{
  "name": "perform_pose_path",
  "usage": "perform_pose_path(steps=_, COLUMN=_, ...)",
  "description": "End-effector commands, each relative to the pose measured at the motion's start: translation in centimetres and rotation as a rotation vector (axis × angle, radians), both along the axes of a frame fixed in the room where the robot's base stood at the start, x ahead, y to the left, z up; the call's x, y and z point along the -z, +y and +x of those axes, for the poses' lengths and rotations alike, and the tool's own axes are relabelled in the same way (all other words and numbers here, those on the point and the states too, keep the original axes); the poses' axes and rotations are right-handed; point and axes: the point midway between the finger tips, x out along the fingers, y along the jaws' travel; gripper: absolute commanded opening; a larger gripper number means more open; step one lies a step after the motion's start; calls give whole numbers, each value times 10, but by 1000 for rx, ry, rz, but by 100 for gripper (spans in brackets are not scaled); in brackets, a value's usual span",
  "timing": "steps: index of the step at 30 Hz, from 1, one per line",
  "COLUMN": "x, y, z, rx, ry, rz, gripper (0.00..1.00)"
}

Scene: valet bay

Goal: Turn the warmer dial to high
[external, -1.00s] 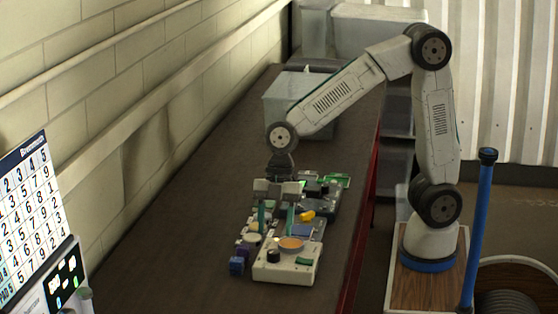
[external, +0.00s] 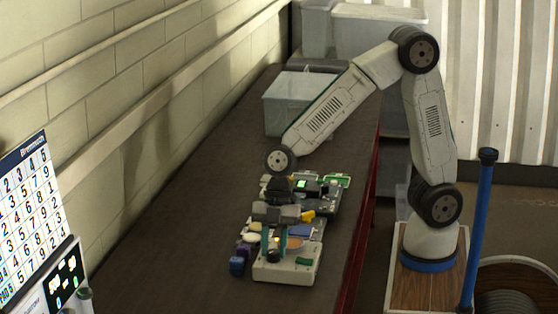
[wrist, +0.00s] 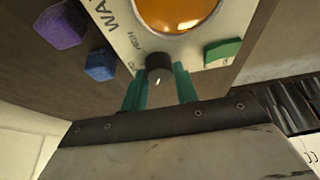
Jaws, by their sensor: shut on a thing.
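The warmer (external: 290,274) is a cream box near the front of the bench. It has a round orange plate (wrist: 178,12) on top and a small black dial (wrist: 159,68) on its panel. The dial has a white mark that points down in the wrist view, towards my gripper's palm. Printed lettering beside the dial is partly readable. My gripper (external: 275,253) points down over the warmer. Its two green fingers (wrist: 182,82) stand on either side of the dial and are shut on it. In the external view the fingers partly hide the dial.
A green switch (wrist: 222,52) sits on the warmer to the right of the dial. A purple block (wrist: 62,25) and a blue block (wrist: 100,65) lie left of the warmer. Several small items and a grey device crowd behind it. A clear bin (external: 290,105) stands further back.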

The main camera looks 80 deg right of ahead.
Motion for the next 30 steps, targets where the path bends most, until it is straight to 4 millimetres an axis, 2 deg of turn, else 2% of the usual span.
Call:
perform_pose_path(steps=11, x=0, y=1, z=-1, rx=104, ry=0, rz=2, gripper=7)
perform_pose_path(steps=30, x=-1, y=3, z=-4, rx=671, ry=-4, rz=3, gripper=7)
